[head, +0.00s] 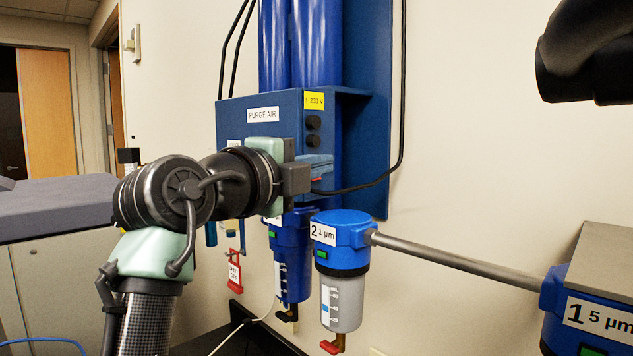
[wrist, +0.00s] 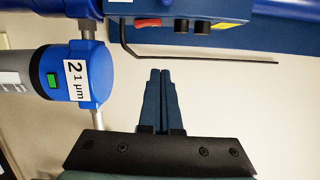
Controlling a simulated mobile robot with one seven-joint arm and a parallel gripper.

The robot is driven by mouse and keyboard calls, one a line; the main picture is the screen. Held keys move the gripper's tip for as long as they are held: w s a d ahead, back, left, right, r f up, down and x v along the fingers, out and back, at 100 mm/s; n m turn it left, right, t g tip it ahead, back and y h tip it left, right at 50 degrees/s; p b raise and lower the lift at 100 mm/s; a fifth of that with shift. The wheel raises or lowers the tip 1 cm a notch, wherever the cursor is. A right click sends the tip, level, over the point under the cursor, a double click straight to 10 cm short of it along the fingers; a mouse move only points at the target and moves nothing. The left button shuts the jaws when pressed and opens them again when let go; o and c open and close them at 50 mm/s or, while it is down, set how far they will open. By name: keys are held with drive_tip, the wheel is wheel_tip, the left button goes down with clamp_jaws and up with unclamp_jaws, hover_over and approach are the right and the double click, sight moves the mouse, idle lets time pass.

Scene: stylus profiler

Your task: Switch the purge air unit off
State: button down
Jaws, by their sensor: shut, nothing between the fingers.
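A filter marked 2 (head: 341,228) hangs below and right of my gripper; it also shows in the wrist view (wrist: 88,75). A pipe (head: 455,260) joins it to a filter marked 1 (head: 600,315). A black cable (wrist: 200,60) crosses beyond the fingertips.

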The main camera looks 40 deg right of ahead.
drive_tip(key=b+v, duration=0.2)
drive_tip(key=v, duration=0.4)
drive_tip(key=shift+w+a+b, duration=0.2)
drive_tip(key=shift+a+b, duration=0.15)
drive_tip(key=shift+b, duration=0.05)
drive_tip(key=shift+s+f, duration=0.1)
drive_tip(key=w+a+n+t+y, duration=0.1)
drive_tip(key=a+n+t+y, duration=0.2)
drive_tip(key=a+n+t, duration=1.05)
drive_tip(key=s+a+n+t+y, duration=0.4)
drive_tip(key=s+a+n+y, duration=0.1)
drive_tip(key=n, duration=0.4)
drive_tip(key=s+a+r+n+t+y, duration=0.1)
drive_tip(key=s+a+n+t+y, duration=0.3)
drive_tip(key=a+n+y, duration=0.3)
drive_tip(key=s+n+y, duration=0.1)
drive_tip(key=n+y, duration=0.1)
drive_tip(key=n, duration=0.1)
drive_tip(key=shift+s+r+b, duration=0.2)
drive_tip(key=shift+s+b, duration=0.1)
drive_tip(key=shift+s, duration=0.1)
